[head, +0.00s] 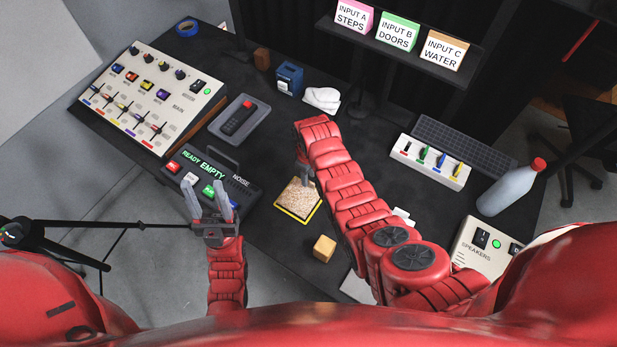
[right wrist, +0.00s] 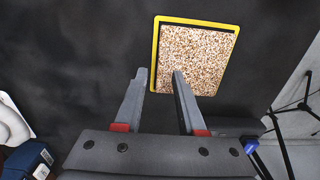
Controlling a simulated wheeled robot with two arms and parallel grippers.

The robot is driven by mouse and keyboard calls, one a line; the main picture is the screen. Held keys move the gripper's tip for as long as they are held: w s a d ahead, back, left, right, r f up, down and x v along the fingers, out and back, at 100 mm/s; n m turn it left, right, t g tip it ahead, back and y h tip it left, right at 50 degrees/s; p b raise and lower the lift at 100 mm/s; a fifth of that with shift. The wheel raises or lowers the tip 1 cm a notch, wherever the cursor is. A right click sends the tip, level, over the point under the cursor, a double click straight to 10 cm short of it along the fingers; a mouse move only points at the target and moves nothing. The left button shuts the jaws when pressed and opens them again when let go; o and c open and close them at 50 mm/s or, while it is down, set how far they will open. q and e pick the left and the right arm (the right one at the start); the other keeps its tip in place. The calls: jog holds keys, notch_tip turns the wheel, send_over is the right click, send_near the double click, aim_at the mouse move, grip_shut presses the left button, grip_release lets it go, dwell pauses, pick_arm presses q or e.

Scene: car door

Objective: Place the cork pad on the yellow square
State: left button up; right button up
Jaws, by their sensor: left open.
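The speckled tan cork pad (head: 298,196) lies flat on the black table inside the yellow square (head: 291,214). In the right wrist view the cork pad (right wrist: 195,58) covers most of the yellow square (right wrist: 200,20). A dark strip shows between pad and yellow border at the top and left. My right gripper (head: 307,180) is over the pad's edge in the head view. My left gripper (head: 209,196) is open and empty near the table's front edge.
A wooden block (head: 324,248) sits in front of the pad.

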notch_tip(320, 180, up, 11)
dwell(0.4)
jog(key=shift+f, duration=0.15)
jog(key=shift+s, duration=0.1)
